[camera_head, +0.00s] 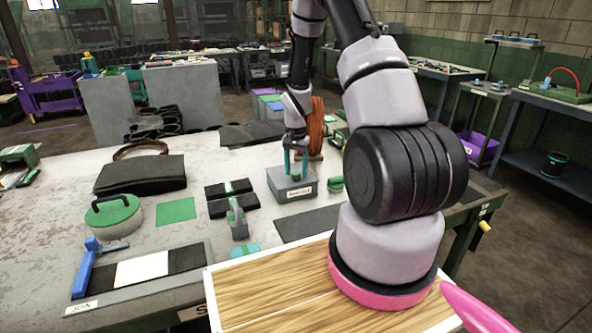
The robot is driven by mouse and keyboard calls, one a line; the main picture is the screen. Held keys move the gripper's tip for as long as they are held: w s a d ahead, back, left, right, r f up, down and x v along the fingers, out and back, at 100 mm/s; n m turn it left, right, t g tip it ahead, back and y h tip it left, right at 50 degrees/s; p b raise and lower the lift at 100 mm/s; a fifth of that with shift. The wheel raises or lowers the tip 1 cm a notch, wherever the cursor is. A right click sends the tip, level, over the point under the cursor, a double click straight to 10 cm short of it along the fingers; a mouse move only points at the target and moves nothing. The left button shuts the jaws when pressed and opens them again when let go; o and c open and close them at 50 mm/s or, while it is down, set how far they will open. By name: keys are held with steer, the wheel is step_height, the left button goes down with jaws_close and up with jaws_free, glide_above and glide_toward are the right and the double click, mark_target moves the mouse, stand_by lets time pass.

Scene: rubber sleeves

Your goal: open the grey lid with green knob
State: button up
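A small grey box (292,192) with a label on its front stands on the table, right of the middle. Its grey lid (280,178) seems to be on it. A small green knob (295,177) shows on top, partly hidden by my fingers. My gripper (296,172) points down over the lid, its two teal fingers apart, one on each side of the knob. The tips are close to the lid; whether they touch the knob is too small to tell.
A copper-coloured coil (316,128) stands behind my gripper. A wooden board (270,293) is at the front.

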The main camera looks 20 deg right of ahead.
jaws_close()
stand_by(1.2)
